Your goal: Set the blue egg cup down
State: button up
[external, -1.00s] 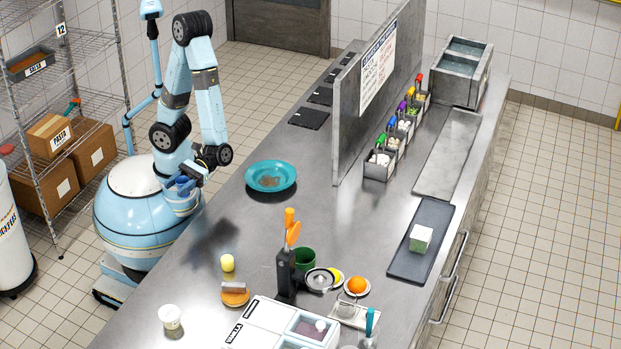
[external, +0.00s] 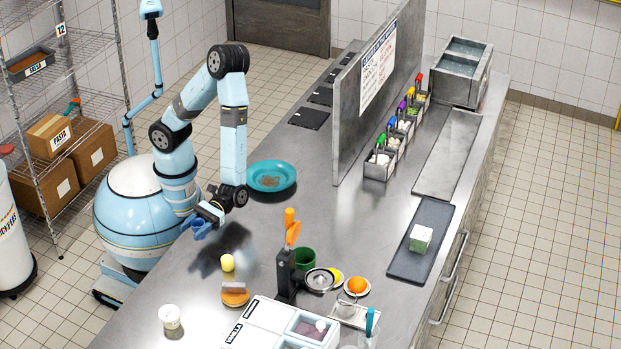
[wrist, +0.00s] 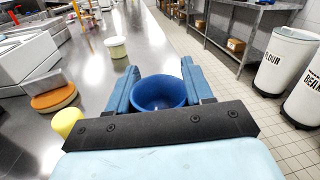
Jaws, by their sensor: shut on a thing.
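The blue egg cup (wrist: 160,93) is between the two blue fingers of my gripper (wrist: 157,84) in the wrist view, its round opening facing the camera. My gripper is shut on it. In the external view my gripper (external: 205,222) holds the blue egg cup (external: 199,230) near the left edge of the steel counter (external: 216,285). The cup appears raised, with a dark shadow on the counter to its right. Its base is hidden.
A yellow cylinder (external: 227,263) stands close by on the counter, with an orange-brown round item (external: 235,297) beyond it. A white tub (external: 170,317) is near the front left. A teal plate (external: 271,177) lies behind my gripper. Bare counter lies between the cylinder and tub.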

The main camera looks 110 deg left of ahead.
jog(key=shift+w+d+f, duration=0.4)
jog(key=shift+w+f, duration=0.05)
jog(key=shift+f, duration=1.75)
jog(key=o, duration=1)
jog(key=shift+f, duration=0.1)
